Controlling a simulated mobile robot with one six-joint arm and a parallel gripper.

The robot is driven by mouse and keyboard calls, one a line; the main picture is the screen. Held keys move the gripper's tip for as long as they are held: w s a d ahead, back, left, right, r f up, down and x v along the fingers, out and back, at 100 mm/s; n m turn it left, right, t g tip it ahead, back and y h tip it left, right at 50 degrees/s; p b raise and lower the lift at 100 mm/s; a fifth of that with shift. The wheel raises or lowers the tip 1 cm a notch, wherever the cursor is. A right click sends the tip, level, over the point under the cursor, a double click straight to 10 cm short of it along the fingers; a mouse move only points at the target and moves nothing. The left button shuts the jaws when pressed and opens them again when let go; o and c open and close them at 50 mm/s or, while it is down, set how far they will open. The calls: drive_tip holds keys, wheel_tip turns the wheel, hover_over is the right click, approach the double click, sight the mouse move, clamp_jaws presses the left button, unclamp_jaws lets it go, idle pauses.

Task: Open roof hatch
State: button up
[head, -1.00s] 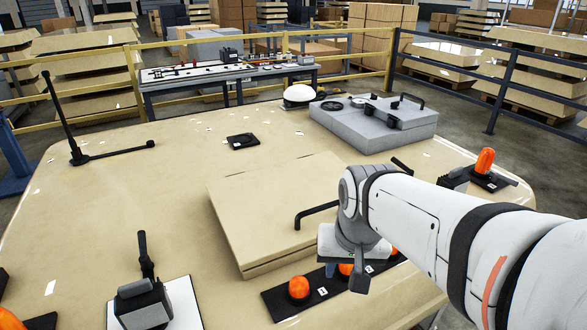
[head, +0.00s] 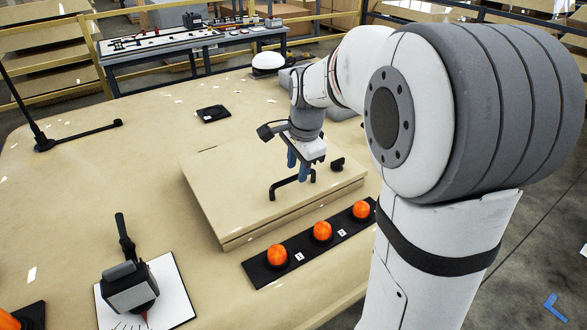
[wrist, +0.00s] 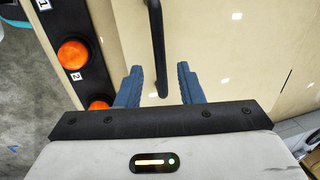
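The roof hatch (head: 235,190) is a square beige panel lying flat on the beige roof, with a black bar handle (head: 285,185) on its top. The handle also shows in the wrist view (wrist: 157,45) as a dark bar. My gripper (head: 301,168) is above the hatch at the handle. In the wrist view my gripper (wrist: 158,88) has its two blue fingers apart, with the end of the handle between them. The handle does not visibly touch either finger. A small black part (head: 338,164) sits on the hatch to the right of my gripper.
Orange domed lamps (head: 322,231) stand on a black strip in front of the hatch. A black L-shaped bar (head: 85,135) stands at back left. My arm hides the roof's right side.

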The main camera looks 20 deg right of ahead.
drive_tip(key=shift+w+f, duration=0.15)
drive_tip(key=shift+f, duration=0.75)
drive_tip(key=shift+c, duration=0.3)
clamp_jaws()
